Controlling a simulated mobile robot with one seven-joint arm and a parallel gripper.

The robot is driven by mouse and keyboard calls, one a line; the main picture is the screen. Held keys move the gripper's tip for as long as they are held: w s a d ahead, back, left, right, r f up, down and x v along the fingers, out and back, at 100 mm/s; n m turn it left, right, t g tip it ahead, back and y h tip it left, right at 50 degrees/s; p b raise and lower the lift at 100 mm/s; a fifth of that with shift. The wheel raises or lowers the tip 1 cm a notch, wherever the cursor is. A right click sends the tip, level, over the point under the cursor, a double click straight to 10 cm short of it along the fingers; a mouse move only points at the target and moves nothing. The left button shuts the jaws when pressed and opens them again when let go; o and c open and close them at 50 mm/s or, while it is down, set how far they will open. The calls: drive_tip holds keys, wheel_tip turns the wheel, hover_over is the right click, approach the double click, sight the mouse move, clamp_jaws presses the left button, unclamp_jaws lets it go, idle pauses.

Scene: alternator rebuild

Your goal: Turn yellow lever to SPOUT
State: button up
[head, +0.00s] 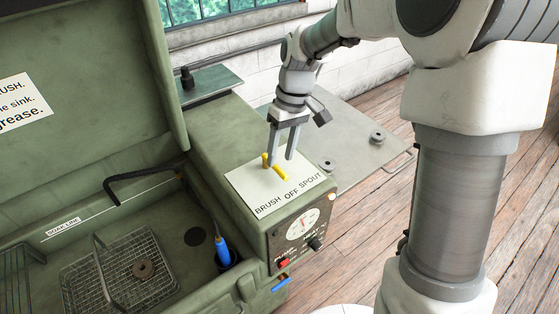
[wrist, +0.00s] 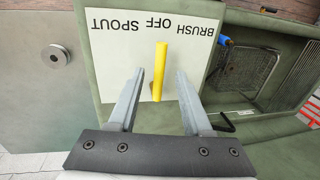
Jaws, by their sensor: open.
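The yellow lever (head: 280,173) is on a white label plate (head: 240,180) on top of the green cabinet. The plate reads BRUSH, OFF and SPOUT. In the wrist view, the lever (wrist: 160,68) lines up with the word OFF, with SPOUT to its left and BRUSH to its right, upside down. My gripper (head: 281,160) is open and points down over the plate. In the wrist view, its fingers (wrist: 160,74) stand on either side of the lever, with a gap on both sides. I cannot tell exactly how high the fingertips are.
The wash sink with a wire basket (head: 125,270), black spout (head: 140,177) and blue-handled brush (head: 222,250) lies left of the plate. The raised lid (head: 90,120) stands behind it. A grey side table (head: 350,135) with round parts is at the right.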

drive_tip(key=shift+s+a+f, duration=0.1)
drive_tip(key=shift+a+f, duration=0.05)
drive_tip(key=shift+f, duration=0.5)
drive_tip(key=shift+s+a+f, duration=0.1)
drive_tip(key=shift+f, duration=0.5)
clamp_jaws()
drive_tip(key=shift+w, duration=0.1)
idle(0.4)
